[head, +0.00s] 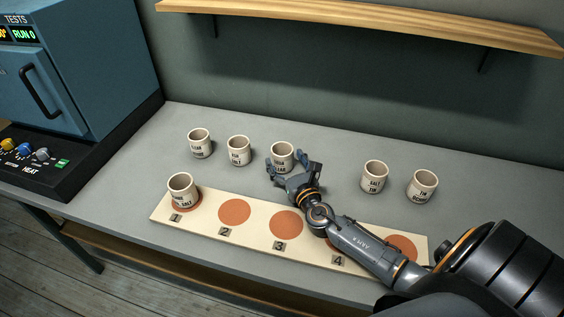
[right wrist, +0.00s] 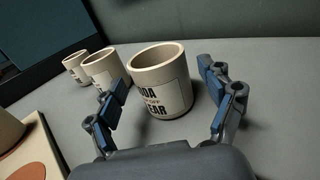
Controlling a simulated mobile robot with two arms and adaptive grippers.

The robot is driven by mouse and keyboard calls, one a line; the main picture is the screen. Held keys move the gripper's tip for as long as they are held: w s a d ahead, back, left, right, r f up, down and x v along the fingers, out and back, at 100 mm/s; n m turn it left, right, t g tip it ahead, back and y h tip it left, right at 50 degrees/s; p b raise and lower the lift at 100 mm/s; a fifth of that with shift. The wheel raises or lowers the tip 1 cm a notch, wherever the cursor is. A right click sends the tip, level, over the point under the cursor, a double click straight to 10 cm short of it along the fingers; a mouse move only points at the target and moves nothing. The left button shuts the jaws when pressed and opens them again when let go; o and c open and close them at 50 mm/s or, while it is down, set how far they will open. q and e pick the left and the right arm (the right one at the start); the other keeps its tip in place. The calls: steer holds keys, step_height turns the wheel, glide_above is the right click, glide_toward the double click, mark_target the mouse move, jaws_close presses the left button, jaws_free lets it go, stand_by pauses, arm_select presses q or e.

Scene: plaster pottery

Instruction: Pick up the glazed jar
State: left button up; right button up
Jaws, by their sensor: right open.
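Several cream jars with black lettering stand on the grey table; I cannot tell which one is the glazed jar. My right gripper (head: 294,167) is open at the middle jar (head: 282,152) of the back row. In the right wrist view that jar (right wrist: 160,80) stands upright between the two open fingers, a little beyond them; its partly hidden label ends in "DA" and "EAR". Two jars stand left of it, the far-left jar (head: 199,145) and the second jar (head: 238,154). To the right are the "SALT TIN" jar (head: 374,178) and another jar (head: 422,188). My left gripper is out of view.
A cream board (head: 256,233) with numbered terracotta circles lies in front; one jar (head: 182,188) stands on circle 1. My right arm crosses the board's right end. A blue kiln (head: 90,70) stands at the left. A wooden shelf (head: 370,22) hangs above the table's back.

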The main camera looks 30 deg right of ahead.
mark_target(279, 148)
steer(key=w, duration=0.4)
steer(key=w+d, duration=0.1)
steer(key=w, duration=0.1)
steer(key=shift+s, duration=0.1)
steer(key=shift+c, duration=0.2)
steer(key=c, duration=1.3)
steer(key=shift+d, duration=0.1)
steer(key=shift+c, duration=0.9)
